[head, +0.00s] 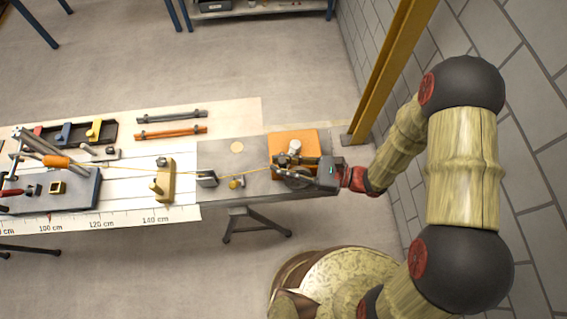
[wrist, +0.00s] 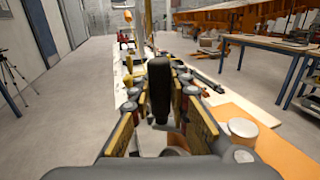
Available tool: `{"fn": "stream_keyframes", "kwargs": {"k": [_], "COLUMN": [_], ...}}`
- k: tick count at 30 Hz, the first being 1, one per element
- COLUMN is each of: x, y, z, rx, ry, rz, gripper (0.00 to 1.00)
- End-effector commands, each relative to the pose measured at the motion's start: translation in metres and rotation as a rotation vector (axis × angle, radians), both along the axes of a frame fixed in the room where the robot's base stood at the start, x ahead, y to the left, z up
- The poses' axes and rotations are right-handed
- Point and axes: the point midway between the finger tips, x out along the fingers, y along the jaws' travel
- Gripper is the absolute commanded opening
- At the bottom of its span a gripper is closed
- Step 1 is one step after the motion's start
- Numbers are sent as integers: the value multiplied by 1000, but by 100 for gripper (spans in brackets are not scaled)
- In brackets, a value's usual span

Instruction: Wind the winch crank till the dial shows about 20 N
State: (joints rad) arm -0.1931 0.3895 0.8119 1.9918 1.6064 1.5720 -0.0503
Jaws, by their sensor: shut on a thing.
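The winch stands on an orange base plate (head: 307,137) at the right end of the bench in the head view. The crank's black handle (wrist: 159,85) stands upright in the middle of the wrist view. My gripper (head: 305,174) is over the front of the winch, with its yellow-padded fingers on either side of the handle and shut on it. The gripper hides most of the crank and drum. A thin yellow cord (head: 225,176) runs left from the winch along the bench. No dial reading can be made out.
A wooden post block (head: 164,182) and a small grey block (head: 206,179) stand along the cord. An orange bar (head: 172,132) and a grey bar (head: 172,115) lie behind. A yellow upright post (head: 392,70) and a block wall stand close to my arm on the right.

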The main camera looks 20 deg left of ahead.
Motion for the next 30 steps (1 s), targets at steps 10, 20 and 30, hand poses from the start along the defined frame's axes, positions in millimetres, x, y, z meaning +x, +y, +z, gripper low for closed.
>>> {"fn": "stream_keyframes", "kwargs": {"k": [10, 20, 30], "x": [3, 2, 1], "y": [1, 1, 0], "z": [2, 1, 1], "rx": [4, 2, 1], "ry": [-4, -3, -2], "rz": [-3, -3, -2], "gripper": [0, 32, 36]}}
